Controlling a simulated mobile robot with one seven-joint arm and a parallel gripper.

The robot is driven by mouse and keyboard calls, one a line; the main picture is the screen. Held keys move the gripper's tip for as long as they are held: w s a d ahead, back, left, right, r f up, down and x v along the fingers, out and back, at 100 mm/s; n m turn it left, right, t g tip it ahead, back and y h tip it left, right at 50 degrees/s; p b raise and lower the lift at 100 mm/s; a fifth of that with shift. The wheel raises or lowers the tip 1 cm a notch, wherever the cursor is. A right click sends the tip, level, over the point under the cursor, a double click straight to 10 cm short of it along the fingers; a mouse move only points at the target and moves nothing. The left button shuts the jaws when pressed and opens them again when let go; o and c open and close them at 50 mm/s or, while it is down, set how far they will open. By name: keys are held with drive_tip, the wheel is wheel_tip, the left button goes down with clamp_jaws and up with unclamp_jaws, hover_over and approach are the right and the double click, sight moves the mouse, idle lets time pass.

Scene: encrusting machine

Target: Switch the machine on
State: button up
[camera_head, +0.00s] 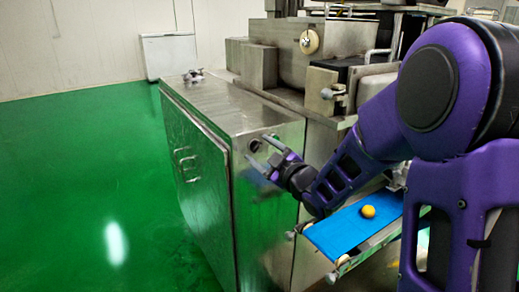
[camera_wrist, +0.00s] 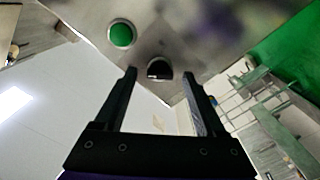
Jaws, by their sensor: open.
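The machine (camera_head: 270,212) is a steel cabinet with a hopper on top. In the wrist view its panel carries a round green button (camera_wrist: 121,35) and a dark round knob (camera_wrist: 159,68) with a lighter rim. My gripper (camera_head: 261,151) is open at the upper corner of the cabinet's front face in the head view. In the wrist view the knob appears just beyond and between the two fingertips of my gripper (camera_wrist: 158,77). The green button is up and left of it. I cannot tell whether the fingers touch the knob. The gripper partly hides the panel in the head view.
A blue conveyor belt (camera_head: 339,229) with a yellow ball (camera_head: 368,211) sticks out below my forearm. Cabinet doors with handles (camera_head: 184,163) are on the left side. Green floor (camera_head: 80,190) lies open to the left. A white panel (camera_head: 170,56) stands by the back wall.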

clamp_jaws()
idle(0.3)
drive_tip(key=shift+m, duration=0.3)
drive_tip(key=m, duration=0.3)
drive_tip(key=shift+m, duration=0.3)
drive_tip(key=m, duration=0.4)
drive_tip(key=shift+r+m, duration=0.15)
drive_tip(key=shift+m, duration=0.15)
drive_tip(key=m+p, duration=0.2)
drive_tip(key=m, duration=0.2)
drive_tip(key=shift+m, duration=0.3)
drive_tip(key=shift+d+m+p, duration=0.1)
drive_tip(key=shift+m+p, duration=1.05)
drive_tip(key=shift+m, duration=1.05)
